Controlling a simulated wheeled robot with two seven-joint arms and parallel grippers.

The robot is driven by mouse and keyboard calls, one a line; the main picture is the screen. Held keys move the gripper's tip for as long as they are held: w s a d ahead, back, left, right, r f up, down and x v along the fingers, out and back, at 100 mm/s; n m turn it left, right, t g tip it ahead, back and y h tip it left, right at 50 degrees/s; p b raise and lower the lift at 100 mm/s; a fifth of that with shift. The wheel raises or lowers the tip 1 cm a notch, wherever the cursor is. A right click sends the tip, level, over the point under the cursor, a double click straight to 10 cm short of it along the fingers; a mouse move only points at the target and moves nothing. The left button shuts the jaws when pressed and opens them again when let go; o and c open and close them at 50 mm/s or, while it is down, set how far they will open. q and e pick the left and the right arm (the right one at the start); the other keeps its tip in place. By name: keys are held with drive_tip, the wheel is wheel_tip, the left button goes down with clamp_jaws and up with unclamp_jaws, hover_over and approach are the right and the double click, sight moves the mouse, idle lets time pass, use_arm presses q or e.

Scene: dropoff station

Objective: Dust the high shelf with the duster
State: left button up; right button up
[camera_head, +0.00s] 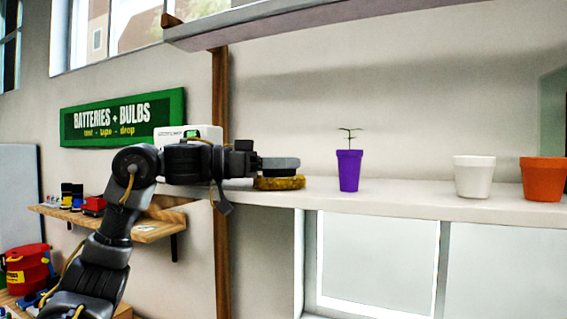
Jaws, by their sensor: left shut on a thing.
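My left gripper (250,163) reaches in from the left and is shut on the duster. The duster (278,182) has a grey back and a fuzzy yellow underside. It is held level, yellow side down, at the left end of a long white shelf (400,203). The yellow side looks to be at the shelf's surface, but I cannot tell whether it touches. A second shelf (300,22) runs across the top of the view. My right gripper is not in view.
A purple pot (349,172) with a seedling stands on the white shelf right of the duster. A white pot (473,176) and an orange pot (541,179) stand further right. A wooden post (221,260) is behind my arm. A small wooden shelf (150,231) holds several items.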

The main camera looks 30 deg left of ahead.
use_arm(q)
drive_tip(key=shift+f, duration=0.15)
drive_tip(key=shift+s, duration=0.2)
drive_tip(key=shift+s+b, duration=0.4)
drive_tip(key=shift+s, duration=0.2)
drive_tip(key=shift+w, duration=0.1)
drive_tip(key=shift+w+p, duration=0.85)
drive_tip(key=shift+w, duration=0.1)
drive_tip(key=shift+s, duration=0.1)
drive_tip(key=shift+r, duration=0.2)
drive_tip(key=shift+s+f, duration=0.1)
drive_tip(key=shift+s, duration=0.05)
